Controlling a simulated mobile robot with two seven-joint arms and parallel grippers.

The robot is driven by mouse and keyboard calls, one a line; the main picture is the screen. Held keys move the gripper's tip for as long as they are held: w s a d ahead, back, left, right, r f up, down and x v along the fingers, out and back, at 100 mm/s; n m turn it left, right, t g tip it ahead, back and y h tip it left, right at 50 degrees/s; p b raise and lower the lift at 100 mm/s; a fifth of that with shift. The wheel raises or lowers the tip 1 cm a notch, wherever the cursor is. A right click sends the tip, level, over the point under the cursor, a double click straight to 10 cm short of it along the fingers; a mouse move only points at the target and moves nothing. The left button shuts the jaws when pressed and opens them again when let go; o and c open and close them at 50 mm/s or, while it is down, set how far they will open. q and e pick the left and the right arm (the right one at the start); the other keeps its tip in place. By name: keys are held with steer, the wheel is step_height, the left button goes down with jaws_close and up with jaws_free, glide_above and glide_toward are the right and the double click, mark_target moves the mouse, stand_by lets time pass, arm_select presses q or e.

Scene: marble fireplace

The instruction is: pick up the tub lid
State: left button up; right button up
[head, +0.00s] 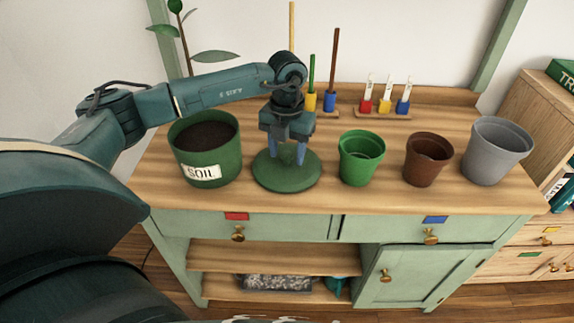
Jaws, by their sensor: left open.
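The tub lid (286,182) is a round, flat green disc. It lies on the wooden bench top, just right of the green soil tub (207,148), which is open and full of dark soil. My left gripper (287,157) points straight down over the lid's middle, its two blue-grey fingers apart. The fingers partly hide the lid's centre, where a small green knob seems to show between them. I cannot tell whether the fingertips touch the lid. My right gripper is not in view.
A green pot (361,158), a brown pot (428,159) and a grey pot (496,151) stand to the right. Behind are tools in coloured holders (329,101) and a rack of tubes (385,106). The bench's front strip is clear.

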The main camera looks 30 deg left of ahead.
arm_select(q)
jaws_close()
stand_by(0.5)
